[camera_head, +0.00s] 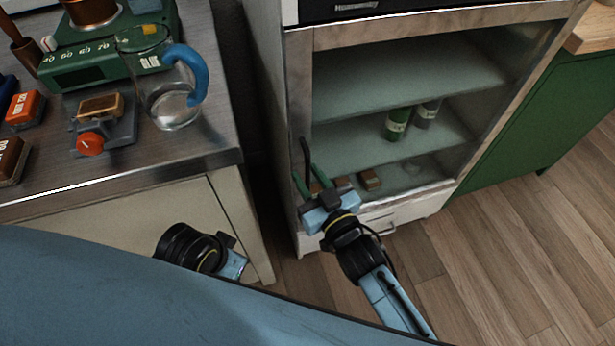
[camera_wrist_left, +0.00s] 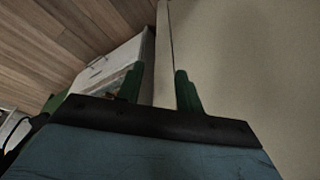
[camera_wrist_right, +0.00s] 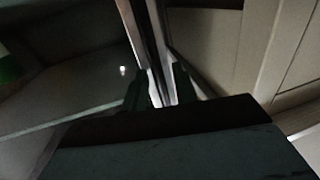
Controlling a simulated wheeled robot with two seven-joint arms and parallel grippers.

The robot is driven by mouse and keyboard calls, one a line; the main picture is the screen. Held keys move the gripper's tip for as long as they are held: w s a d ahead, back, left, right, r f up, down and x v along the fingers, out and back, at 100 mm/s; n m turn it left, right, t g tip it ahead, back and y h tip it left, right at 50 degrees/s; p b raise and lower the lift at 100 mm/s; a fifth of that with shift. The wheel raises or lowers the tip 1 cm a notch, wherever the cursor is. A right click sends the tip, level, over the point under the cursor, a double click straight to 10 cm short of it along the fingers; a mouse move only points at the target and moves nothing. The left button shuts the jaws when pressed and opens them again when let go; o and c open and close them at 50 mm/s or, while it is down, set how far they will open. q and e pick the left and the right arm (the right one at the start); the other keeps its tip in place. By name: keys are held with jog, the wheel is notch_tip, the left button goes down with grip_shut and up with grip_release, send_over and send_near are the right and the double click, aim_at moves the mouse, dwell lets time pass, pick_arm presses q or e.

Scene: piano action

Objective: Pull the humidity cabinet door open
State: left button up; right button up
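The humidity cabinet (camera_head: 405,85) stands upright at the centre of the head view, its label partly cut off at the top. Its metal-framed door (camera_head: 300,95) looks closed, with the shelves showing through it. A dark upright handle (camera_head: 305,153) is on the door's left side. My right gripper (camera_head: 310,182) is at the handle's lower end, its green fingers apart on either side of it. In the right wrist view a bright upright strip (camera_wrist_right: 155,50) runs between the fingers; contact is unclear. My left gripper (camera_wrist_left: 159,88) is open and empty; its fingers are hidden in the head view.
A metal-topped bench (camera_head: 215,135) on the left carries a glass jug (camera_head: 170,100) with a blue handle and a green device (camera_head: 100,65). Green bottles (camera_head: 398,122) and small brown blocks (camera_head: 369,180) sit inside the cabinet. Wooden floor (camera_head: 500,260) is clear at right.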

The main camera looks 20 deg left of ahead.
pick_arm(q)
jog(key=shift+d+r, duration=0.1)
jog(key=shift+r, duration=0.2)
pick_arm(e)
jog(key=shift+w+a, duration=0.25)
grip_shut()
jog(key=shift+s+d, duration=0.1)
